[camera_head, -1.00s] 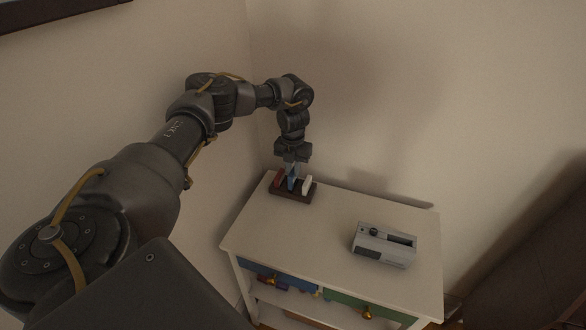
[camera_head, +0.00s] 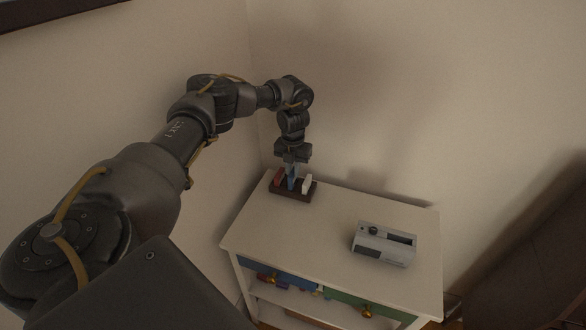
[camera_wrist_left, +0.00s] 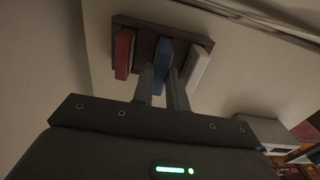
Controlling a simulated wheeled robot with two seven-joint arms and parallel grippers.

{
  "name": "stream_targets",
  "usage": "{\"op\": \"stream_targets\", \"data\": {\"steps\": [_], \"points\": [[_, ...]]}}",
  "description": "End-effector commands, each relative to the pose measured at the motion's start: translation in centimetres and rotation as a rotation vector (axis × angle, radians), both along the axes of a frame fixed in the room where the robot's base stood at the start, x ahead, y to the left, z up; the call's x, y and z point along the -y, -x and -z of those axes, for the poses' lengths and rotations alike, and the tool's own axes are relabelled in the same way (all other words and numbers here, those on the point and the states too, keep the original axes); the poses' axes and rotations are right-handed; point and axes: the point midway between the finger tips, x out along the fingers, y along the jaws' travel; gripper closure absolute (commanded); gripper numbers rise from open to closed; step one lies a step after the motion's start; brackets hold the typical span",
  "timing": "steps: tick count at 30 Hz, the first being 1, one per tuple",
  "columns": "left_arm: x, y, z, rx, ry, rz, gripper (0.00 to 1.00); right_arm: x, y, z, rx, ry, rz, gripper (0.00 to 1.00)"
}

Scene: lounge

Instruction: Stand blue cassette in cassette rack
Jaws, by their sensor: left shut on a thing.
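The blue cassette (camera_head: 292,180) stands upright in the middle of the dark cassette rack (camera_head: 291,195), between a red cassette (camera_head: 278,178) and a white cassette (camera_head: 307,184). My left gripper (camera_head: 294,164) is above the rack, shut on the blue cassette's upper part. In the left wrist view the blue cassette (camera_wrist_left: 162,58) shows between my fingers (camera_wrist_left: 163,85), with the rack (camera_wrist_left: 145,40) behind it. Whether the blue cassette's lower edge is fully seated is hard to tell. My right gripper is not in view.
The rack stands at the back left of a white cabinet top (camera_head: 320,232). A grey device (camera_head: 384,245) lies to its right. Walls rise close behind and left of the cabinet. The top between rack and device is clear.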

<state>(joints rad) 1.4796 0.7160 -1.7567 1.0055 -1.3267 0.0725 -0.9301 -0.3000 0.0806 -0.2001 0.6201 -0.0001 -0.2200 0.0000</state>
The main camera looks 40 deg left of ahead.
Motion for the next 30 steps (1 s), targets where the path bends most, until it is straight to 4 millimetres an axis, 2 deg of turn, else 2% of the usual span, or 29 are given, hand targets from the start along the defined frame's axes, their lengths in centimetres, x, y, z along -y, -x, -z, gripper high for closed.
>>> {"op": "stream_targets", "data": {"steps": [27, 28, 30], "points": [[0.0, 0.0, 1.9, 0.000, 0.000, 0.000, 1.00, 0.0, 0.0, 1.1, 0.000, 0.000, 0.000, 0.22], [0.0, 0.0, 1.9, 0.001, 0.000, 0.000, 0.84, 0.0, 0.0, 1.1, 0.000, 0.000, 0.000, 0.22], [0.0, 0.0, 1.8, 0.001, 0.000, 0.000, 0.75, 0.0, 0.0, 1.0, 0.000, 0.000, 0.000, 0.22]]}}
